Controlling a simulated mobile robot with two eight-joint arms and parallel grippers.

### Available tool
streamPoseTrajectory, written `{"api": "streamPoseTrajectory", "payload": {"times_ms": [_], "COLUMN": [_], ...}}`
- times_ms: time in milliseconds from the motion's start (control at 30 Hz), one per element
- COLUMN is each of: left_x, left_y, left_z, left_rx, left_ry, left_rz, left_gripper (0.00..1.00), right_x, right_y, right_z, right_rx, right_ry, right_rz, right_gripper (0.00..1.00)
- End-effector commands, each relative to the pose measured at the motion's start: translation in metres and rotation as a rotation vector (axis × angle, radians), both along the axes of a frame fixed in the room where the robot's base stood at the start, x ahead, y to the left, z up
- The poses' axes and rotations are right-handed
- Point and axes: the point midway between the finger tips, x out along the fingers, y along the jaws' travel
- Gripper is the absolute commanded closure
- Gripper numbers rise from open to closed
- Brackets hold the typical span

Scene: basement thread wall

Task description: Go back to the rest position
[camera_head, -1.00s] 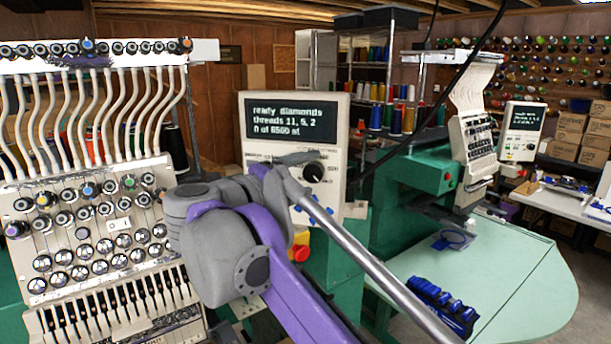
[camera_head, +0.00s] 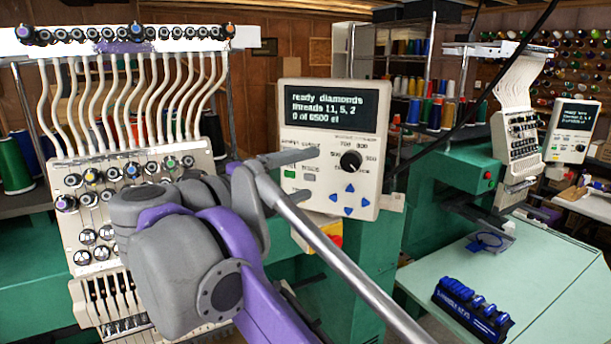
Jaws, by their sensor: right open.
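My right arm, grey and purple with a long metal tube, crosses the lower middle of the head view. My right gripper (camera_head: 288,159) is mostly hidden by its own arm. I cannot tell whether the finger touches the panel. The panel's screen reads "ready diamonds, threads 11, 5, 2" and a stitch count starting at 0. Its black knob and blue arrow buttons are uncovered. My left gripper is not in view.
A multi-needle embroidery machine head (camera_head: 115,195) stands close at the left, partly behind my arm. A second machine (camera_head: 515,140) stands at the right. A pale green table (camera_head: 545,270) there carries a blue rack (camera_head: 472,308). Thread spools fill the back shelves.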

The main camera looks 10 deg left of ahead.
Motion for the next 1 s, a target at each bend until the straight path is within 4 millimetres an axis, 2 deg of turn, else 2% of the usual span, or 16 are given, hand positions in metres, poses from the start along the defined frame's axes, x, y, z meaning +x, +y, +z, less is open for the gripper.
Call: {"api": "streamPoseTrajectory", "payload": {"times_ms": [67, 167, 333, 433, 533, 567, 667, 767, 800, 867, 1000], "left_x": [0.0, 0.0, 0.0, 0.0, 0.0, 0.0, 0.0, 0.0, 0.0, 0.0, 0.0], "left_y": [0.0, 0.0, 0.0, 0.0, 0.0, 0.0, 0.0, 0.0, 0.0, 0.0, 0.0], "left_z": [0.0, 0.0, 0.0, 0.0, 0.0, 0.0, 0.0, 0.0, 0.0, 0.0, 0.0], "left_rx": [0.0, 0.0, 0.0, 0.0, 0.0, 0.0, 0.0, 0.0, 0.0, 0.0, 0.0], "left_ry": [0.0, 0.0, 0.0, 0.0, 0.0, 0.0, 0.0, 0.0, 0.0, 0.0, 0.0], "left_rz": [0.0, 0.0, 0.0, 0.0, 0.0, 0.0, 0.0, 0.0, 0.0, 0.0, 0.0], "left_gripper": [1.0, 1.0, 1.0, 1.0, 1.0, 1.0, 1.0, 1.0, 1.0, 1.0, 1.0], "right_x": [0.006, 0.025, 0.062, 0.069, 0.068, 0.066, 0.054, 0.034, 0.024, 0.008, -0.035], "right_y": [-0.004, -0.013, -0.029, -0.034, -0.038, -0.041, -0.05, -0.068, -0.077, -0.092, -0.134], "right_z": [0.002, 0.009, 0.017, 0.008, -0.015, -0.026, -0.074, -0.14, -0.168, -0.209, -0.298], "right_rx": [-0.013, -0.064, -0.277, -0.435, -0.604, -0.657, -0.843, -1.018, -1.078, -1.151, -1.273], "right_ry": [-0.014, -0.063, -0.159, -0.172, -0.144, -0.127, -0.034, 0.114, 0.181, 0.286, 0.548], "right_rz": [0.018, 0.092, 0.326, 0.467, 0.602, 0.642, 0.783, 0.919, 0.968, 1.036, 1.165], "right_gripper": [0.22, 0.22, 0.22, 0.22, 0.22, 0.22, 0.22, 0.22, 0.22, 0.22, 0.22]}}
